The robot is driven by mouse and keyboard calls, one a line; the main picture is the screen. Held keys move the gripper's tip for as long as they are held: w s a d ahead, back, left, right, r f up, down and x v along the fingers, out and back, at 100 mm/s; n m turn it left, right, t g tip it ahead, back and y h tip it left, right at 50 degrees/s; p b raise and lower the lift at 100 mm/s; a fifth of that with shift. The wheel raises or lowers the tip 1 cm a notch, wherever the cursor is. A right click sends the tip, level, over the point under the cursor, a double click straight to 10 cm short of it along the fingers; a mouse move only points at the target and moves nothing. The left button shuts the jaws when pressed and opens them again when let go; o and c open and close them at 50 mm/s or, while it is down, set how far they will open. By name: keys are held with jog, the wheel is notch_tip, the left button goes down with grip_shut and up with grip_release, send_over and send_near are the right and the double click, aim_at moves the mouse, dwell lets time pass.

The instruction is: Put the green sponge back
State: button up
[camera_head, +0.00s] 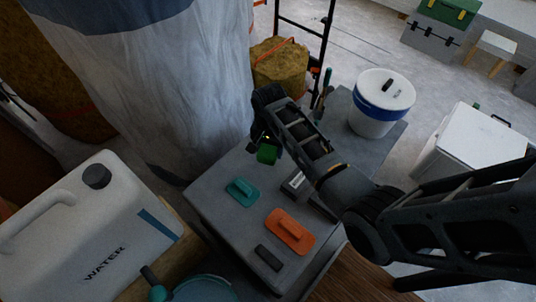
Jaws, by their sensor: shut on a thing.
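The green sponge (267,154) is a small dark green block at the tip of my arm. My gripper (264,139) is shut on it and holds it over the far left part of the grey work surface (218,212). The fingers are small and dark here, and part of the sponge is hidden by them. I cannot tell exactly how far the sponge is above the surface.
A teal float (242,190), an orange float (290,232) and a dark block (268,257) lie on the surface. A white bucket with a blue band (382,102) stands at its far right. A water jug (95,220) is at left. A plastic-wrapped column (160,85) rises behind.

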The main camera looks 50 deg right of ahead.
aim_at(268, 148)
jog(key=shift+a+f, duration=0.2)
jog(key=shift+f, duration=1.9)
jog(key=shift+f, duration=0.15)
jog(key=o, duration=0.9)
jog(key=shift+o, duration=0.2)
notch_tip(268, 148, up, 12)
jog(key=shift+r+p, duration=0.15)
jog(key=shift+p, duration=0.25)
